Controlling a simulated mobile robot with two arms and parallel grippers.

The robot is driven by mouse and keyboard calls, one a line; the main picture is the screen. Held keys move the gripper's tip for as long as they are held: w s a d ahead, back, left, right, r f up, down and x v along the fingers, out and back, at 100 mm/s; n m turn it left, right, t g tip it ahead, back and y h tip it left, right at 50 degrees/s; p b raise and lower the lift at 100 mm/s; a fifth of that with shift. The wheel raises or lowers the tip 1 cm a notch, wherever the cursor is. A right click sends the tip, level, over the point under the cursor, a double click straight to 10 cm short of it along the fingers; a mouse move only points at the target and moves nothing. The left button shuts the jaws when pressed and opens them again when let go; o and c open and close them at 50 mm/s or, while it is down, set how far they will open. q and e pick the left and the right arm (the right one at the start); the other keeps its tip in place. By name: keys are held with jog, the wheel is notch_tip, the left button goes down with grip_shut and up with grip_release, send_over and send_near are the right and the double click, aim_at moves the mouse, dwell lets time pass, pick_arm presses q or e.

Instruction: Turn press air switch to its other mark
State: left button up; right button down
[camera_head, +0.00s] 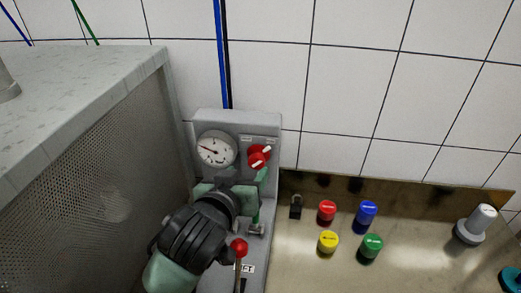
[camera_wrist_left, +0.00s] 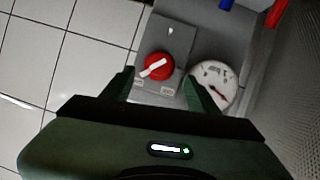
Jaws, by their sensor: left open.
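The press air switch (camera_head: 259,156) is a red round knob with a white bar across it, on a grey control box beside a round gauge. In the head view its bar slants from lower left to upper right. The left wrist view shows the red switch (camera_wrist_left: 157,66) with its bar slanted and small label plates at its edge; their text is too small to read. My left gripper (camera_head: 232,186) is open and empty, just below and in front of the switch. In the wrist view its fingers (camera_wrist_left: 160,80) stand either side of the knob, apart from it.
The white gauge (camera_head: 216,149) sits close left of the switch. A red-ball lever (camera_head: 239,248) stands below, near my arm. A perforated grey cabinet (camera_head: 90,150) is at left. Several coloured caps, including a red one (camera_head: 327,210), stand on the metal surface at right.

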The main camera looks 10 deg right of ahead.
aim_at(255, 163)
pick_arm(q)
jog(key=p+x, duration=0.1)
jog(key=x, duration=0.3)
jog(key=shift+w+d, duration=0.1)
jog(key=shift+w, duration=0.2)
jog(key=shift+p+x, duration=0.35)
jog(key=shift+x, duration=0.8)
jog(key=shift+w+d+f, duration=0.15)
grip_shut()
pick_arm(e)
jog(key=shift+s+a+r, duration=0.2)
jog(key=shift+s+r, duration=0.1)
jog(key=shift+r, duration=0.15)
jog(key=shift+s+a+r, duration=0.15)
jog(key=shift+s+r, duration=0.1)
jog(key=shift+r, duration=0.2)
